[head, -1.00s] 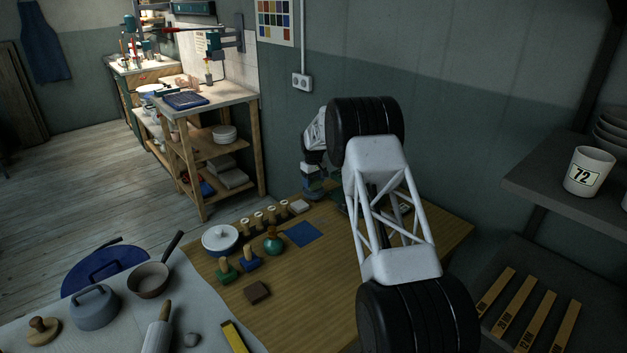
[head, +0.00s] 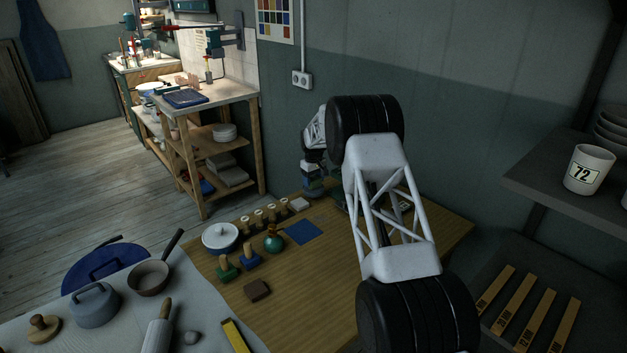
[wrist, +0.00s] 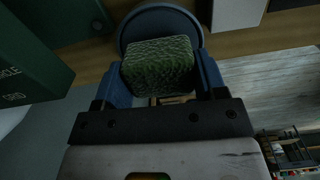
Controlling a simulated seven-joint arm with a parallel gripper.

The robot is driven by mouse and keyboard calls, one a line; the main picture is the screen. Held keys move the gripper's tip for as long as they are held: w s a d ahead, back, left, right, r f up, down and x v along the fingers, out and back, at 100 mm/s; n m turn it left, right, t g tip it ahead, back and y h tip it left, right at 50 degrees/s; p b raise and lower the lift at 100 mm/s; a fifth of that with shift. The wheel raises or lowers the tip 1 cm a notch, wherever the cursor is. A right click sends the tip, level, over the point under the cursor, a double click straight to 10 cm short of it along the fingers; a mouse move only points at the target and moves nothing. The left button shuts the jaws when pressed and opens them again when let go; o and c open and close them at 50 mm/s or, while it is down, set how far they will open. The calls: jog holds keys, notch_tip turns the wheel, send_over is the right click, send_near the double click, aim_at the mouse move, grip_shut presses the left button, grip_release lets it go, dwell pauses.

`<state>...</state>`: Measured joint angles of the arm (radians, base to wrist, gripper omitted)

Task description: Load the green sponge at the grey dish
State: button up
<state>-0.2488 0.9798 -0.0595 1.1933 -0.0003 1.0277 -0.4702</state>
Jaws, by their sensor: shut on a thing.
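My gripper (wrist: 162,78) has blue fingers and is shut on the green sponge (wrist: 160,62), a textured block between the fingertips in the wrist view. The round grey dish (wrist: 131,29) shows just past the sponge, its rim partly covered by the sponge and fingers. Whether the sponge touches the dish cannot be told. In the head view my gripper is small, at the far end of the wooden table (head: 325,270), and the sponge and dish cannot be made out there, with my arm covering that area.
In the wrist view a dark green box (wrist: 28,65) with lettering stands close at the left, and a pale block (wrist: 238,12) is at the upper right.

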aim_at(316, 178)
jog(key=shift+f, duration=0.65)
dwell(1.8)
jog(key=shift+r, duration=0.1)
jog(key=shift+r, duration=3.55)
jog(key=shift+s+d+r, duration=0.15)
jog(key=shift+d+r, duration=0.15)
jog(key=shift+d, duration=0.25)
jog(key=s+d+r+m, duration=0.2)
jog(key=s+d+r, duration=0.1)
jog(key=d, duration=0.5)
jog(key=s+d+r+m, duration=0.1)
jog(key=s+d+r, duration=0.25)
jog(key=d, duration=0.35)
jog(key=s+d+f+m, duration=0.8)
jog(key=s+d+f, duration=0.3)
jog(key=s, duration=0.3)
jog(key=shift+s+d+m, duration=0.15)
jog(key=shift+d+m, duration=0.15)
jog(key=shift+d, duration=0.15)
